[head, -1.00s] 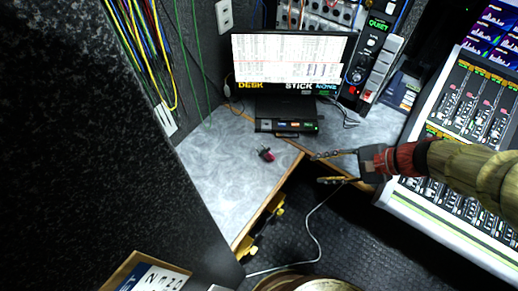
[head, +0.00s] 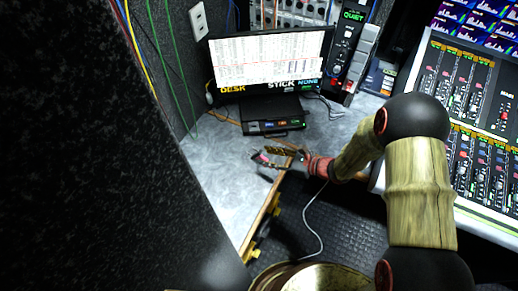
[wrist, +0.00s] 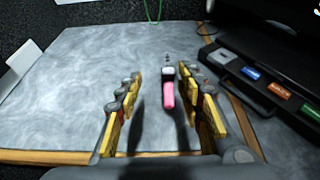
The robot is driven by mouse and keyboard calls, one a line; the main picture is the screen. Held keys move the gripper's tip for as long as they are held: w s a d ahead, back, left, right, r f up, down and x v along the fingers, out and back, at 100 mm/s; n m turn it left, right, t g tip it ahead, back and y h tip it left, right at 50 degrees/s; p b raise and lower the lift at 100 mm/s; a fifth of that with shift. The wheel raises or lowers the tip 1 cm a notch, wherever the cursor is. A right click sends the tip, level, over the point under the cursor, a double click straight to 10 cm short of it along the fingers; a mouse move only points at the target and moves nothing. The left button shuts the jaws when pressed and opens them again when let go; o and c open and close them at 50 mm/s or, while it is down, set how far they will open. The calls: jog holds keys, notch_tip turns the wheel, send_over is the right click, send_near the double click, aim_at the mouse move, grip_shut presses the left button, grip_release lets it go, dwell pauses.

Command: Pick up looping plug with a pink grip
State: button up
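My gripper (wrist: 160,77) is open above the desk, with yellow-padded fingers either side of the plug in the picture. The plug appears nearer the right finger. I cannot tell how far above it the fingers are. In the head view, my gripper (head: 268,158) reaches over the desk's right edge, and the plug (head: 257,156) is partly hidden by the fingers.
A black device (head: 273,122) with coloured buttons sits below a monitor (head: 268,58) at the back of the desk. The mixing console (head: 470,110) is on the right. A dark wall (head: 90,170) fills the left. The desk's front-left (head: 228,200) is clear.

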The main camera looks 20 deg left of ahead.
aim_at(258, 155)
jog(key=b+x, duration=0.1)
jog(key=x, duration=0.1)
jog(key=b+x, duration=0.1)
jog(key=x, duration=0.2)
jog(key=shift+s+a+f, duration=0.2)
jog(key=shift+a, duration=0.05)
jog(key=shift+c, duration=0.4)
jog(key=shift+w+d, duration=0.2)
jog(key=shift+d, duration=0.1)
grip_shut()
